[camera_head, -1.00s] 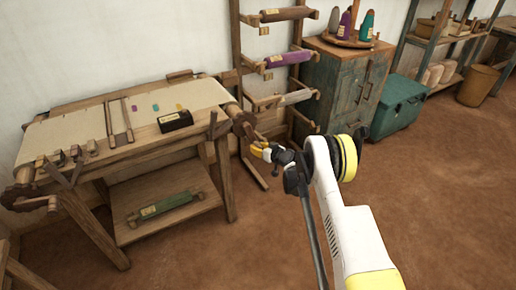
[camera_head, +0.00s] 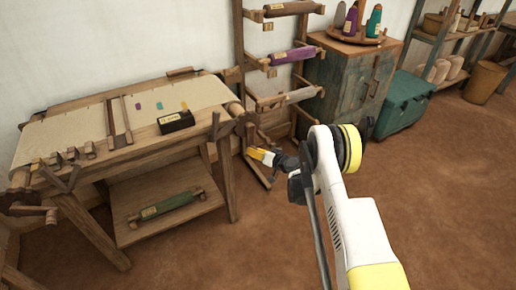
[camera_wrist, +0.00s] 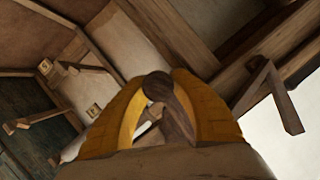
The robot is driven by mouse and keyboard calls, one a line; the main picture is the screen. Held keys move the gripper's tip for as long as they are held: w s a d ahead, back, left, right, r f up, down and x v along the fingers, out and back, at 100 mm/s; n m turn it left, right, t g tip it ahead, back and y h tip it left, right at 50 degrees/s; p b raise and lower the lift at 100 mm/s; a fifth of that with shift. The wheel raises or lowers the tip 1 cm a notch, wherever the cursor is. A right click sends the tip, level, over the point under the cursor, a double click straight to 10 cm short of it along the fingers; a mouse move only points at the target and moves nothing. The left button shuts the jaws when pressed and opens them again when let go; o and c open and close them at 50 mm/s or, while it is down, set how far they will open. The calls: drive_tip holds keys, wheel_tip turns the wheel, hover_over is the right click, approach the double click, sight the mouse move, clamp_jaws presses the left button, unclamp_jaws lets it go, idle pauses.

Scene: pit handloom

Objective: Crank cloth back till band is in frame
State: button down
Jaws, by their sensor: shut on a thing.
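The loom carries cream cloth (camera_head: 75,134) across its top. A narrow wooden frame (camera_head: 118,122) lies across the cloth, with purple, green and yellow patches to its right. I cannot make out a band inside the frame. The right-hand crank (camera_head: 250,134) is at the loom's right end. My gripper (camera_head: 257,154) is at this crank, low beside the loom's right leg. In the wrist view, its yellow fingers (camera_wrist: 160,104) are shut around the dark wooden crank handle (camera_wrist: 158,86). The fingers partly hide the handle.
A dark labelled box (camera_head: 175,121) stands on the loom's front edge. Another crank (camera_head: 36,210) is at the left end. A rack of rolls (camera_head: 292,56) and a worn cabinet (camera_head: 345,75) stand behind the crank. The brown floor to the right is open.

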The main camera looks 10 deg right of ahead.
drive_tip(key=shift+s+a+r+m+y, duration=0.2)
drive_tip(key=shift+a+m+y, duration=0.15)
drive_tip(key=shift+a+m, duration=0.25)
drive_tip(key=shift+s+a+r+m+y, duration=0.15)
drive_tip(key=shift+a+m+y, duration=0.15)
drive_tip(key=shift+a+m, duration=0.25)
drive_tip(key=shift+s+a+r+m+y, duration=0.2)
drive_tip(key=shift+a+m+y, duration=0.2)
drive_tip(key=shift+a, duration=0.3)
drive_tip(key=c, duration=1.1)
unclamp_jaws()
drive_tip(key=shift+a+f, duration=0.1)
drive_tip(key=shift+o, duration=0.2)
drive_tip(key=shift+s, duration=0.1)
drive_tip(key=v, duration=0.7)
drive_tip(key=shift+s, duration=0.15)
